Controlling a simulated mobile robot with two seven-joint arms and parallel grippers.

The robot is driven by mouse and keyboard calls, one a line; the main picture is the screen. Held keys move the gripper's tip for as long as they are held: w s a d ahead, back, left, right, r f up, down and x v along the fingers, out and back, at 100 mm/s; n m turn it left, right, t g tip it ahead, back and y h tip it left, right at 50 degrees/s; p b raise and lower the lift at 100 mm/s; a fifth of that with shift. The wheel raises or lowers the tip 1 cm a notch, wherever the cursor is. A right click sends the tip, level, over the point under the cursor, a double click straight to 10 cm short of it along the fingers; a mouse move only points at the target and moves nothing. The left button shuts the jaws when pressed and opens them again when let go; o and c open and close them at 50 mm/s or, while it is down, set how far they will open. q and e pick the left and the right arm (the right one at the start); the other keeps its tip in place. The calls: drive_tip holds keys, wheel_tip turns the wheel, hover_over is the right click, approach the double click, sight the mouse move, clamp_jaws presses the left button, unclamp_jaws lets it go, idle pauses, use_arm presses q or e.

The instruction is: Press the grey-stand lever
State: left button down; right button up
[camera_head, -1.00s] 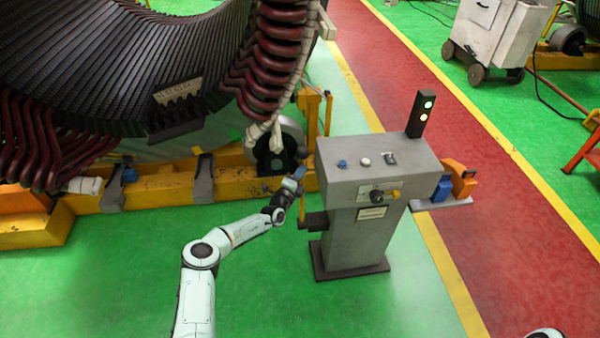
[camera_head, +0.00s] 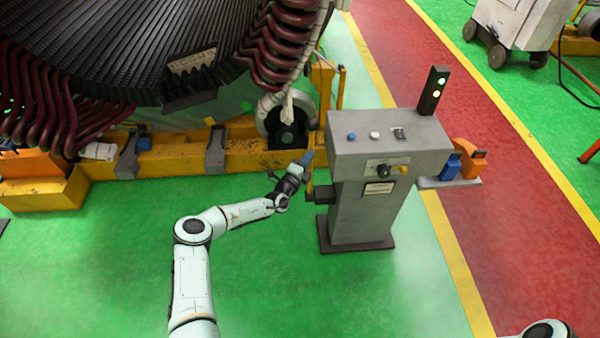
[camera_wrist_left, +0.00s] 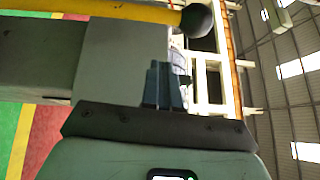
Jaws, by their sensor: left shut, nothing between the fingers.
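The grey stand (camera_head: 362,205) stands upright on the green floor. Its yellow lever (camera_head: 309,187) is on its left side, partly hidden by my gripper in the head view. In the left wrist view the yellow lever (camera_wrist_left: 95,10) crosses the top edge and ends in a dark ball knob (camera_wrist_left: 198,20). My left gripper (camera_head: 306,159) is shut and empty beside the lever, at the stand's left. Its bluish fingers (camera_wrist_left: 165,86) appear below the lever in the wrist view; I cannot tell whether they touch it. My right gripper is out of view.
The large stator (camera_head: 130,50) with dark red coils fills the back left, above a yellow base frame (camera_head: 180,158). A signal light (camera_head: 433,90) rises from the stand. Green floor (camera_head: 110,240) is clear at left.

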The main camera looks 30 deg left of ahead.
use_arm(q)
drive_tip(key=s, duration=0.6)
drive_tip(key=shift+s, duration=0.15)
drive_tip(key=shift+d, duration=0.1)
